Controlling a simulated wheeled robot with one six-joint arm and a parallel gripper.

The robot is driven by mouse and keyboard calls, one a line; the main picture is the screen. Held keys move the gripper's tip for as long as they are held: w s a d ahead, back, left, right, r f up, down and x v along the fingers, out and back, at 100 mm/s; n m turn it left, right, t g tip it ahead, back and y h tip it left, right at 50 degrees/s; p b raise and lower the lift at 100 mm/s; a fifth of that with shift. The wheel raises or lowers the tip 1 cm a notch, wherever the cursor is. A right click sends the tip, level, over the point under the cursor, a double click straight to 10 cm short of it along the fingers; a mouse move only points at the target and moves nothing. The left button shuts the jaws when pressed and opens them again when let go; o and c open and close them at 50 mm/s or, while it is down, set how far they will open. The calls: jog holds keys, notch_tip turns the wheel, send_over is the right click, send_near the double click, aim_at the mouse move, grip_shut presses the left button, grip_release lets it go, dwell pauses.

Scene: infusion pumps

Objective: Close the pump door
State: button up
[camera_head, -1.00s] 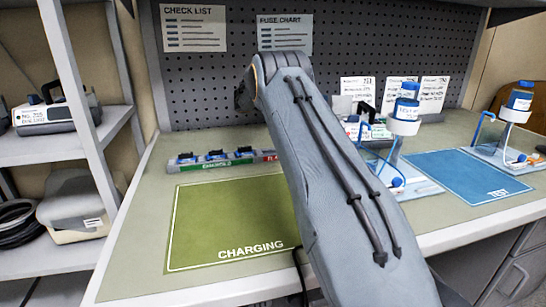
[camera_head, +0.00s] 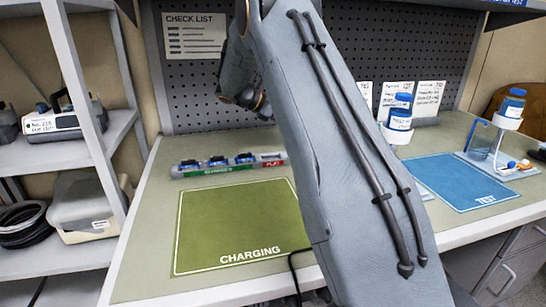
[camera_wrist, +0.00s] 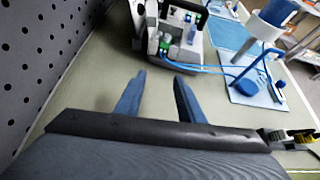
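In the wrist view a pump (camera_wrist: 185,45) with a dark carry handle stands on the bench ahead of my fingers. Its near side shows grey and white parts, a green piece and blue tubing. Light grey parts stand up at its left side; I cannot tell for certain which is the door or how far it is open. My gripper (camera_wrist: 160,82) is open, with two blue-grey fingers apart and nothing between them. The fingertips appear short of the pump. In the head view my arm hides this pump.
A stand with a blue-topped bottle (camera_wrist: 268,22) and tubing is right of the pump. The pegboard (camera_wrist: 35,50) runs close along the left. A battery strip (camera_head: 228,164) lies behind the green charging mat (camera_head: 240,228). A blue test mat (camera_head: 468,182) lies at right. Another pump (camera_head: 62,122) sits on the shelf.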

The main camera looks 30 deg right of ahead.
jog(key=s+a+m+y+p, duration=0.1)
jog(key=s+a, duration=0.2)
jog(key=s+a+f+m+t+y+p, duration=0.1)
jog(key=s+a+y+p, duration=0.1)
jog(key=s+a, duration=0.1)
jog(key=s+a+m+y+p, duration=0.1)
jog(key=s+a, duration=0.2)
jog(key=a, duration=0.1)
jog(key=shift+s+a+f+t+y, duration=0.1)
jog(key=shift+s+f+t+y, duration=0.05)
jog(key=shift+s+t+y, duration=0.15)
jog(key=s+a+m+y+p, duration=0.1)
jog(key=s+a, duration=0.2)
jog(key=s+a+m+y+p, duration=0.1)
jog(key=s+a+m+p, duration=0.1)
jog(key=s+a, duration=0.1)
jog(key=s+a+m+t+y+p, duration=0.1)
jog(key=s+a+m, duration=0.1)
jog(key=s+a, duration=0.2)
jog(key=shift+r+y, duration=0.25)
jog(key=shift+y, duration=0.15)
jog(key=shift+s, duration=0.1)
